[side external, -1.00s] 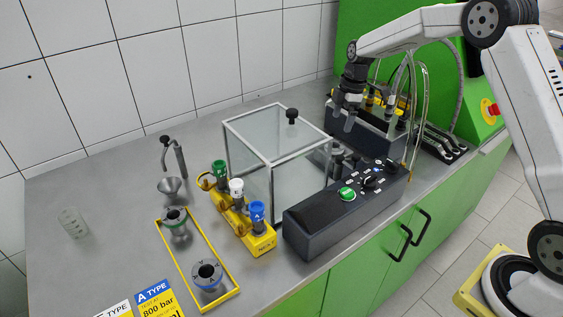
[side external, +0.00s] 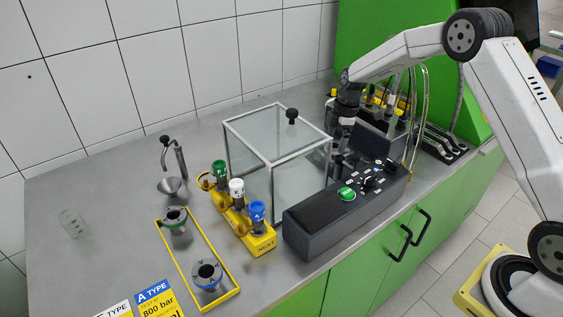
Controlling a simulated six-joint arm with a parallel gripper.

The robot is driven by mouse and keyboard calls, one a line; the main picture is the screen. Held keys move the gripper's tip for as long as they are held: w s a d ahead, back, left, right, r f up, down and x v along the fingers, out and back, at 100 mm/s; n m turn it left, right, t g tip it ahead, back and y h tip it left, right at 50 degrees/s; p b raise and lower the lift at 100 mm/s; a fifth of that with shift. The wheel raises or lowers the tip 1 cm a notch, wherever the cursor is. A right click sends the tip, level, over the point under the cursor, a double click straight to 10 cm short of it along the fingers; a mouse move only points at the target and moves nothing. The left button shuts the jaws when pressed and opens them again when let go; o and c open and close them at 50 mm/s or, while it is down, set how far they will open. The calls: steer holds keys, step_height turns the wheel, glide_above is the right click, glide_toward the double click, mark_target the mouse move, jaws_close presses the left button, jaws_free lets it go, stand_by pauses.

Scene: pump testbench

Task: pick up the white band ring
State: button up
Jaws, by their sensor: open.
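A white-banded piece (side external: 237,189) stands between a green one (side external: 218,170) and a blue one (side external: 257,212) on a yellow rack (side external: 263,243). I take it for the white band ring, but it is too small to be sure. My gripper (side external: 340,148) is open, low behind the right edge of the glass box, well to the right of the rack. Its fingertips are small and partly blurred against the dark parts there, so I cannot tell if anything lies between them.
The glass box (side external: 249,147) with a black knob stands between the rack and my gripper. A black control console (side external: 311,229) is in front. A yellow tray frame (side external: 191,271) holds two cylinders at the left. The counter's left side is mostly clear.

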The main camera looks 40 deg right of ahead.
steer(key=shift+a+f, duration=0.1)
steer(key=shift+f, duration=0.4)
steer(key=c, duration=1.3)
steer(key=shift+o, duration=0.2)
steer(key=shift+r, duration=0.15)
steer(key=shift+w+r, duration=0.1)
steer(key=shift+r, duration=0.6)
steer(key=s+a+r, duration=0.2)
steer(key=s+r, duration=0.9)
steer(key=s, duration=0.3)
steer(key=shift+r, duration=0.2)
